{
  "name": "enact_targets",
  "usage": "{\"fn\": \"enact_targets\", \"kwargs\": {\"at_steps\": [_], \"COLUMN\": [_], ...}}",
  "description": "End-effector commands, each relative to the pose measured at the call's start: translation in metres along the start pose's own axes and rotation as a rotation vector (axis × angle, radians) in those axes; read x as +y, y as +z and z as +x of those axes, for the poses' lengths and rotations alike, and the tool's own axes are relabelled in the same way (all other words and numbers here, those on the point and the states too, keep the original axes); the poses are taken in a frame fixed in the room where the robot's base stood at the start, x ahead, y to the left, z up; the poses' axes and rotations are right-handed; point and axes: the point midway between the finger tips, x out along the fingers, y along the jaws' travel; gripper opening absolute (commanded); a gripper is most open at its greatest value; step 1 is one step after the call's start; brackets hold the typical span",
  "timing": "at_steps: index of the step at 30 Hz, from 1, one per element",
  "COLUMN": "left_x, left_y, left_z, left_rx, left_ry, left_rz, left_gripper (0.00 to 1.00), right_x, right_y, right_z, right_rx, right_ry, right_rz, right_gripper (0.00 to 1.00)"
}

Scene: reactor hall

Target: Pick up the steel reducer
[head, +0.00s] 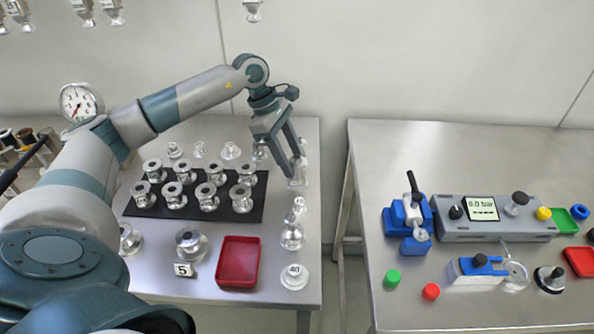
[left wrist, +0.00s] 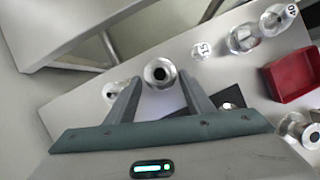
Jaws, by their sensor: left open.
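A bright steel fitting with a round flange and dark bore, which looks like the steel reducer (left wrist: 160,72), stands near the right edge of the left table. In the head view the reducer (head: 297,183) is partly hidden by my left gripper (head: 297,163). In the left wrist view my left gripper (left wrist: 159,82) is open, its fingertips to either side of the fitting in the picture. I cannot tell whether they touch it. Another steel piece (left wrist: 118,89) shows beside the left finger. My right gripper is not in view.
Several flanged fittings stand on a black mat (head: 190,212). A red tray (head: 238,262), a "15" tag (left wrist: 201,50), a "40" tag (head: 294,270) and a steel piece (head: 292,237) are nearer the front. A gap separates the right table (head: 375,165).

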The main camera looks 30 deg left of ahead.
Motion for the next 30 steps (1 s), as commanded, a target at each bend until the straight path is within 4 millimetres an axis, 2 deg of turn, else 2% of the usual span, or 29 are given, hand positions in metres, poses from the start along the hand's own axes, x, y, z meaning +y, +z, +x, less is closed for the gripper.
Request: {"fn": "enact_targets", "kwargs": {"at_steps": [3,6,12,18,26,30], "left_x": [-0.003,-0.003,-0.002,-0.002,-0.002,-0.002], "left_y": [0.001,0.001,-0.001,-0.001,-0.001,-0.001], "left_z": [0.010,0.025,0.039,0.040,0.039,0.039], "left_rx": [0.001,0.000,0.000,0.000,0.000,0.000], "left_ry": [-0.005,-0.003,0.000,0.000,0.001,0.001], "left_rz": [-0.001,-0.001,0.000,0.000,0.000,0.000], "left_gripper": [0.48,0.48,0.48,0.48,0.48,0.17], "right_x": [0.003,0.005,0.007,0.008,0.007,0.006], "right_y": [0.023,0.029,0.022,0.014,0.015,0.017], "right_z": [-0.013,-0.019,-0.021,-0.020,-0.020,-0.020], "right_rx": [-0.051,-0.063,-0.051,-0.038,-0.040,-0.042], "right_ry": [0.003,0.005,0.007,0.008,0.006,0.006], "right_rz": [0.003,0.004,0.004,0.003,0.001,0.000], "right_gripper": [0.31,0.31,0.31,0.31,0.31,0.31]}}
